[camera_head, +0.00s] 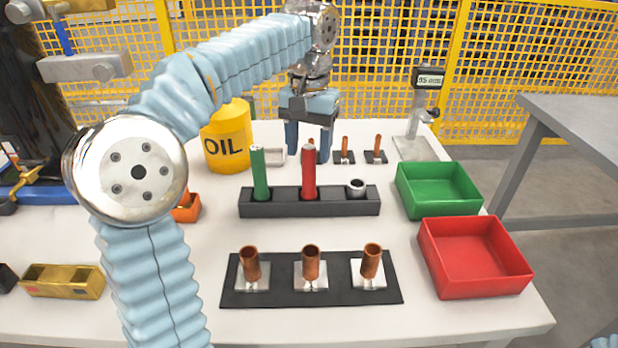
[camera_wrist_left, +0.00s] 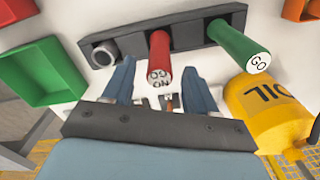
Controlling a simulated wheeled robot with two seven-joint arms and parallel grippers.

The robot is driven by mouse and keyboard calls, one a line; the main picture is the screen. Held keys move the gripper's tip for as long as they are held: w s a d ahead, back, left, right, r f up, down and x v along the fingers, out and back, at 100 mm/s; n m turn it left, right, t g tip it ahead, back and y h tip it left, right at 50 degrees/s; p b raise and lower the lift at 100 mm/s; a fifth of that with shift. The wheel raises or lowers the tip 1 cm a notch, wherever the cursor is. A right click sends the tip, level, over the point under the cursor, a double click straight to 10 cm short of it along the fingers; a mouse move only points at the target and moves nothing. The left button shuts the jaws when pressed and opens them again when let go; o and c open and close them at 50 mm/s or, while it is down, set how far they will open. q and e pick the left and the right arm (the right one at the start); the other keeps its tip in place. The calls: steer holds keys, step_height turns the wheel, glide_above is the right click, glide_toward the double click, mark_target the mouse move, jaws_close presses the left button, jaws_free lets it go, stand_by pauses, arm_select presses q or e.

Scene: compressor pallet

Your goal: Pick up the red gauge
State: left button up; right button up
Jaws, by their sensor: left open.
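The red gauge (camera_head: 309,178) is a red cylinder standing upright in the middle of a black holder block (camera_head: 275,209). In the left wrist view the red gauge (camera_wrist_left: 159,48) shows its lettered pale end between and just beyond my fingertips. My left gripper (camera_head: 309,157) points down behind the gauge in the head view, with its fingers spread. In the left wrist view the gripper (camera_wrist_left: 160,75) is open and empty. I cannot tell whether a finger touches the gauge. My right gripper is not in view.
A green gauge (camera_head: 260,174) and a metal ring (camera_head: 356,187) share the holder. A yellow oil can (camera_head: 227,138) stands to the left. Green (camera_head: 440,210) and red (camera_head: 475,290) bins stand at the right. Copper tubes stand on a black plate (camera_head: 342,298) in front.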

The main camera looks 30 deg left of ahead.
mark_target(309, 166)
arm_select(q)
step_height(309, 166, down, 5)
steer(key=shift+s+d+r+b, duration=0.1)
steer(key=shift+s+r+b, duration=0.05)
steer(key=shift+b, duration=0.15)
steer(key=shift+c, duration=0.4)
jaws_close()
